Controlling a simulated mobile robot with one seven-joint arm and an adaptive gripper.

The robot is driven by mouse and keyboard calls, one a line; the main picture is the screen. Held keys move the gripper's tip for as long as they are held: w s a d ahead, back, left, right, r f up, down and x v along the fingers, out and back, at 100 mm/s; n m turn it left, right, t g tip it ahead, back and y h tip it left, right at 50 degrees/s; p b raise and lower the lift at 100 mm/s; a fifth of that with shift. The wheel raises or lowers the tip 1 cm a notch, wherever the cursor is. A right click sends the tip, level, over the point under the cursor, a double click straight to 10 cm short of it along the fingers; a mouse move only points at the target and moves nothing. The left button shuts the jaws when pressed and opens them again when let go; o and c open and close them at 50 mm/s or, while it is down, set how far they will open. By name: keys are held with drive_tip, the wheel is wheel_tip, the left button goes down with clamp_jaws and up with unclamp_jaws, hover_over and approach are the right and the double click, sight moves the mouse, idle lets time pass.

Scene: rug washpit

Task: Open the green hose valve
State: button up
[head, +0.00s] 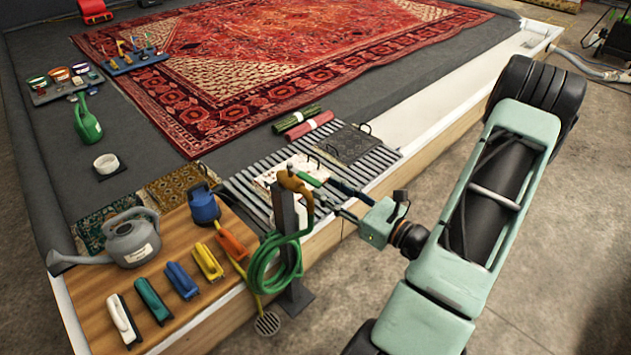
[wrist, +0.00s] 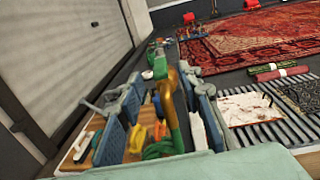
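The hose valve is a brass tap (head: 293,184) on top of a dark post (head: 285,213) beside the washpit's front edge. Its green lever (head: 309,180) points right, towards my gripper (head: 326,196). A green hose (head: 285,262) hangs coiled on the post. In the wrist view my gripper (wrist: 160,97) is open, its blue-grey fingers spread wide. The brass tap (wrist: 173,98) and green lever (wrist: 160,68) show between the fingers. I cannot tell whether a finger touches the lever. The gripper looks empty.
A wooden board (head: 92,295) left of the post holds a grey watering can (head: 132,238), a blue jug (head: 203,205) and several brushes. A slatted grate (head: 240,193) lies behind the post, with a pale tile and dark mat. Concrete floor (head: 545,265) is clear at right.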

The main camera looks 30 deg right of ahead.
drive_tip(key=v, duration=0.5)
drive_tip(key=shift+s, duration=0.1)
idle(0.3)
